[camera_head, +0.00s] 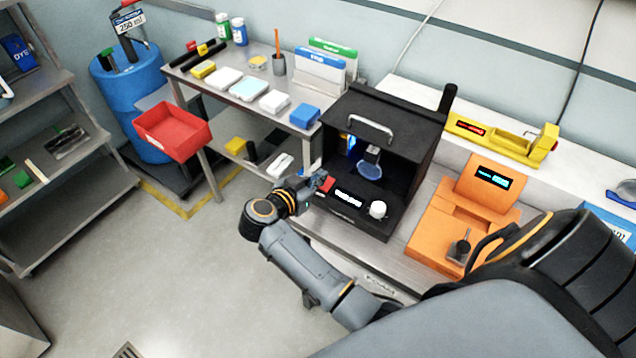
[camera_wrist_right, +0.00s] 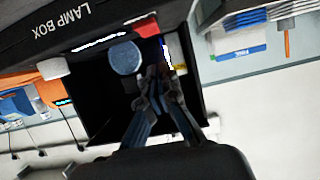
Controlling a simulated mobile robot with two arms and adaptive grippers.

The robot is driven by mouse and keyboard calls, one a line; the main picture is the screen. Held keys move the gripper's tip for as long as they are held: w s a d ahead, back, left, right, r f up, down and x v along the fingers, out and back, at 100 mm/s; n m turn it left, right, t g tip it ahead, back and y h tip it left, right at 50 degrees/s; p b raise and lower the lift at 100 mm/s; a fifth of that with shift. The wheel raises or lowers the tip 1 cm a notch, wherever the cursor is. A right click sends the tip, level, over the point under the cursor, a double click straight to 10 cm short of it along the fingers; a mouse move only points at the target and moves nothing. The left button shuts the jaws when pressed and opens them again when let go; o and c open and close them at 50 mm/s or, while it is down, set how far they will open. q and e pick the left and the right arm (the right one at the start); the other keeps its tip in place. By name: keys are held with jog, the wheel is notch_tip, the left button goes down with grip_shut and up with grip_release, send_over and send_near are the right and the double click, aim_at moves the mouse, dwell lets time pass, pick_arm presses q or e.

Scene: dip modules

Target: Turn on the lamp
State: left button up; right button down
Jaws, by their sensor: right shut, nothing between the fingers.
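The black lamp box (camera_head: 411,128) stands on the bench, its open front facing me. On its front ledge are a red switch (camera_head: 327,184) at the left and a white knob (camera_head: 377,209) at the right. My left gripper is not in view.
An orange device (camera_head: 480,190) with a lit display stands right of the box, with a yellow device (camera_head: 495,140) behind it.

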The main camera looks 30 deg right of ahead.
notch_tip(320, 180, up, 8)
jog(key=shift+f, duration=0.25)
dwell(0.5)
